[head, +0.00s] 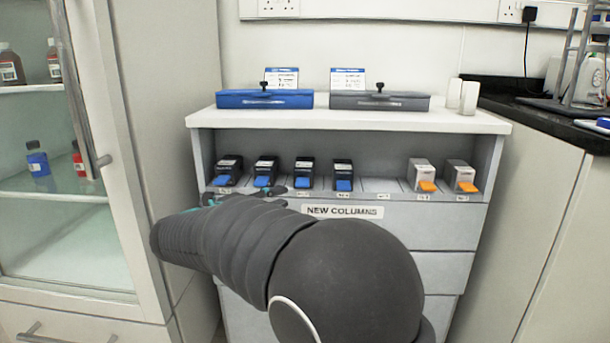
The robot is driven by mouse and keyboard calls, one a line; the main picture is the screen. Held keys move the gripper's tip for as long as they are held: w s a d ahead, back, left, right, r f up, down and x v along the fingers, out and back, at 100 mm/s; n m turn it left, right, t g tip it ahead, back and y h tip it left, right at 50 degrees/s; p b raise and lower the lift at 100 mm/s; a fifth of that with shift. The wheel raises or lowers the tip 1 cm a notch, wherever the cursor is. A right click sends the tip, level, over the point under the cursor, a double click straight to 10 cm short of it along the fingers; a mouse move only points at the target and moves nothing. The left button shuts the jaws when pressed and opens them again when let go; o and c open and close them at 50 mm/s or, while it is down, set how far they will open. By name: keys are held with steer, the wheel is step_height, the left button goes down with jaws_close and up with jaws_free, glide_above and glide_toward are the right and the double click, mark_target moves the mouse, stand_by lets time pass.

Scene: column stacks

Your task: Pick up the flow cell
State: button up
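I cannot tell for sure which item is the flow cell; none carries a readable name. The shelf holds black cartridges with blue tabs, at far left (229,169), second (265,171), third (304,173) and fourth (343,175). Two white cartridges with orange tabs stand at right, one (421,174) beside the other (460,176). My gripper (240,194), dark with teal parts, is at the shelf's front edge, just below the left black cartridges. My arm hides much of it, so its opening and any contact are unclear.
The white shelf unit (345,119) carries a blue case (264,99), a grey case (380,102) and two small white blocks (469,98) on top. A glass-door cabinet (65,240) stands close at left, a dark counter (545,115) at right. An empty slot (381,186) lies between the cartridge groups.

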mark_target(300, 186)
steer(key=x, duration=0.9)
steer(key=shift+w+d+r, duration=0.1)
steer(key=shift+w, duration=0.35)
jaws_close()
